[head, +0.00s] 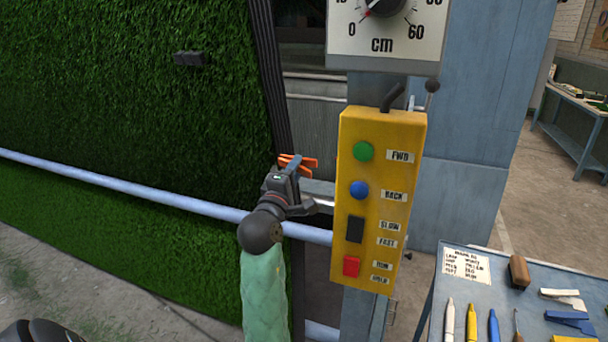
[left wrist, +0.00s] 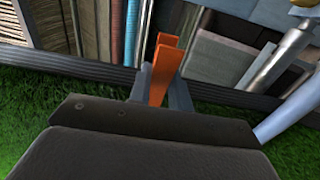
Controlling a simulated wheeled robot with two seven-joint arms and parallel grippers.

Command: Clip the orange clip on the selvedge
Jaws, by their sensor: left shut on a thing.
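The orange clip (head: 300,164) is held in my left gripper (head: 288,176), beside the right edge of the green turf. In the left wrist view the orange clip (left wrist: 163,72) stands between the grey fingers of the left gripper (left wrist: 160,92), which is shut on it. The selvedge (head: 272,80) is the dark strip down the turf's right edge. In the left wrist view the selvedge (left wrist: 65,65) runs across behind the clip, and the clip overlaps it in the picture. I cannot tell whether they touch. My right gripper is not in view.
A yellow control box (head: 378,200) with buttons stands just right of the gripper. A pale blue bar (head: 130,186) crosses the turf near the gripper. A dial panel (head: 385,35) hangs above.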

